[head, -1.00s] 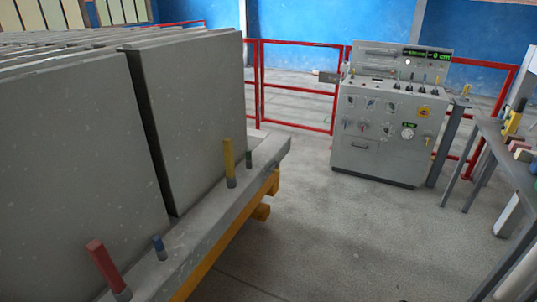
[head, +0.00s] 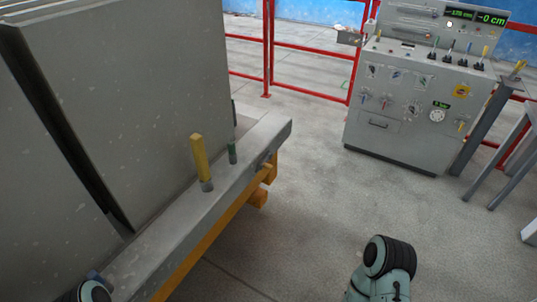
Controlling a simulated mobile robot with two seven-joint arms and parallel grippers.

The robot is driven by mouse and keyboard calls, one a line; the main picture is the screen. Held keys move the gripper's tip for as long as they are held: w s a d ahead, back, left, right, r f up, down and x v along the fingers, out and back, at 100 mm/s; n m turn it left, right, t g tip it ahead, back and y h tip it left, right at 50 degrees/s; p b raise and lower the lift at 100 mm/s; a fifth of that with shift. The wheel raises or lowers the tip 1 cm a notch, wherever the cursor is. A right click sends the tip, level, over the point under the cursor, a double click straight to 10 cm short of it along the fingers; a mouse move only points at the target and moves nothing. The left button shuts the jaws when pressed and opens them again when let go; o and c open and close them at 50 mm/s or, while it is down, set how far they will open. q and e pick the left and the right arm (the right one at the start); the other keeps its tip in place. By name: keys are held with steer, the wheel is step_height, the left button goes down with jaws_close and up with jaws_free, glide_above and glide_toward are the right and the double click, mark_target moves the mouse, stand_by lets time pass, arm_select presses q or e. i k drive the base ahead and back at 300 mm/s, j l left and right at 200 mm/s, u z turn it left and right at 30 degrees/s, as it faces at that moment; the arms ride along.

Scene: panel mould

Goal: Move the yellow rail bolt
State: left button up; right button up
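The yellow rail bolt (head: 200,158) stands nearly upright in a socket on the grey rail (head: 180,222) along the front of the panel mould. A shorter green bolt (head: 232,152) stands close to its right. A part of my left arm shows at the bottom left edge, and a part of my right arm shows at the bottom, right of the middle. Neither gripper's fingers can be seen. Nothing touches the yellow bolt.
Large grey panels (head: 125,90) stand behind the rail. A grey control cabinet (head: 405,125) stands at the right back before a red fence (head: 268,50). A table leg (head: 510,160) shows at the right edge. The floor between is clear.

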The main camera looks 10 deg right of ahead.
mark_target(264, 164)
steer(key=i+l+u, duration=0.15)
steer(key=i+l, duration=0.25)
steer(key=i+l+u, duration=0.15)
steer(key=i+l, duration=0.25)
steer(key=l, duration=0.2)
